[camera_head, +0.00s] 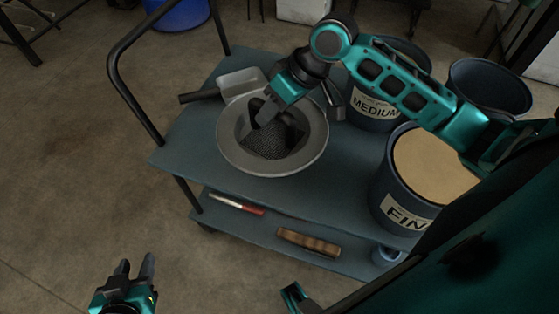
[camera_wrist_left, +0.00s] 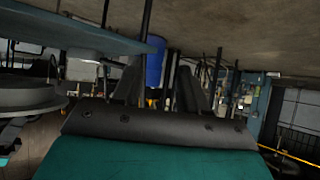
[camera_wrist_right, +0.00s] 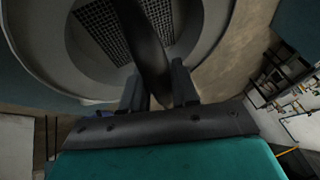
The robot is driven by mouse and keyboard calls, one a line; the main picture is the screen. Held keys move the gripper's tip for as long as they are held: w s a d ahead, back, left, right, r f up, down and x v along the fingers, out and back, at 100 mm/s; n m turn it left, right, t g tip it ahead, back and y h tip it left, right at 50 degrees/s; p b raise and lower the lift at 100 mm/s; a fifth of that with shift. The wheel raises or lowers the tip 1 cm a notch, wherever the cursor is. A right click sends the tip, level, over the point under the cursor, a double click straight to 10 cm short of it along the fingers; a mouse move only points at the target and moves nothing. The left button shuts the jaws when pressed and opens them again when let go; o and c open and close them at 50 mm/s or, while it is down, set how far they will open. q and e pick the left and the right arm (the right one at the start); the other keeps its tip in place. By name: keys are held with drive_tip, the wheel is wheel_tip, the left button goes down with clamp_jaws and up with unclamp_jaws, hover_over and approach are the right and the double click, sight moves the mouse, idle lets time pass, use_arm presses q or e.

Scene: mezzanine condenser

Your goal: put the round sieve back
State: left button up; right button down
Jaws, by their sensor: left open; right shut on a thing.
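The round sieve (camera_head: 272,165) is a grey round pan with a dark mesh in its middle and a dark curved handle across it. It is over the left part of the cart's top shelf; I cannot tell whether it touches the shelf. My right gripper (camera_head: 265,112) reaches down inside its rim and is shut on the handle. In the right wrist view the handle (camera_wrist_right: 146,50) runs between my fingers (camera_wrist_right: 158,90), with the mesh (camera_wrist_right: 98,28) behind. My left gripper (camera_head: 135,270) is open and empty, low in front of the cart at the left.
On the cart (camera_head: 185,140), a FINE bucket (camera_head: 390,195) of tan grain and a MEDIUM bucket (camera_head: 372,112) stand right of the sieve. A grey scoop (camera_head: 240,85) lies behind it. The lower shelf holds a red-handled tool (camera_head: 235,204) and a brown brush (camera_head: 308,241). Floor at left is clear.

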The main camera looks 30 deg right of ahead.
sight(301, 114)
drive_tip(key=d+r+n, duration=0.1)
drive_tip(key=w+r+n+b, duration=0.1)
drive_tip(key=r, duration=0.1)
drive_tip(key=w+d+r+n+g+b, duration=0.1)
drive_tip(key=r, duration=0.1)
drive_tip(key=shift+w+d+r+y, duration=0.1)
drive_tip(key=shift+w+d+y, duration=0.15)
drive_tip(key=shift+d+y, duration=0.1)
wheel_tip(301, 114, down, 13)
drive_tip(key=b, duration=0.3)
drive_tip(key=shift+r, duration=0.1)
wheel_tip(301, 114, down, 7)
drive_tip(key=shift+r+b, duration=0.1)
drive_tip(key=shift+b, duration=1)
use_arm(q)
drive_tip(key=shift+h, duration=0.3)
drive_tip(key=f, duration=0.1)
drive_tip(key=d+f, duration=0.1)
drive_tip(key=f, duration=0.1)
drive_tip(key=w+d+f, duration=0.1)
drive_tip(key=f, duration=0.1)
